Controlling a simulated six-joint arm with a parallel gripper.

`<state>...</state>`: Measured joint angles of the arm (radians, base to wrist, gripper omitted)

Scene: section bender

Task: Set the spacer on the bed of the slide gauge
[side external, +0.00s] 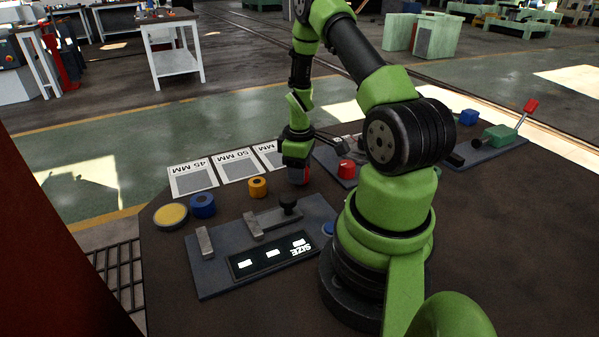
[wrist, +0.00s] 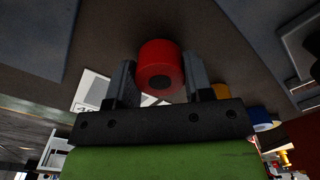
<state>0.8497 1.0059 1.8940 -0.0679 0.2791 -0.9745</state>
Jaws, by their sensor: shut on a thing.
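My gripper (wrist: 160,85) is shut on a red spacer (wrist: 158,62), a short cylinder with a dark hole, between its two dark fingers. In the side view my gripper (side external: 297,176) points down behind the slide gauge, and only a little red shows at it. I cannot tell whether the spacer touches the table. The slide gauge (side external: 210,278) is a grey plate at the front of the table. It has a fixed block (side external: 205,242), a sliding jaw (side external: 253,224) with a black knob (side external: 289,204), and a lit SIZE display. Its bed between the jaws looks empty.
A blue spacer (side external: 203,205) and an orange spacer (side external: 257,187) stand behind the gauge, beside a yellow-topped disc (side external: 170,215). White size cards (side external: 193,180) lie along the far edge. A fixture with a red knob (side external: 346,169) and a red-handled lever device (side external: 503,135) are to the right.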

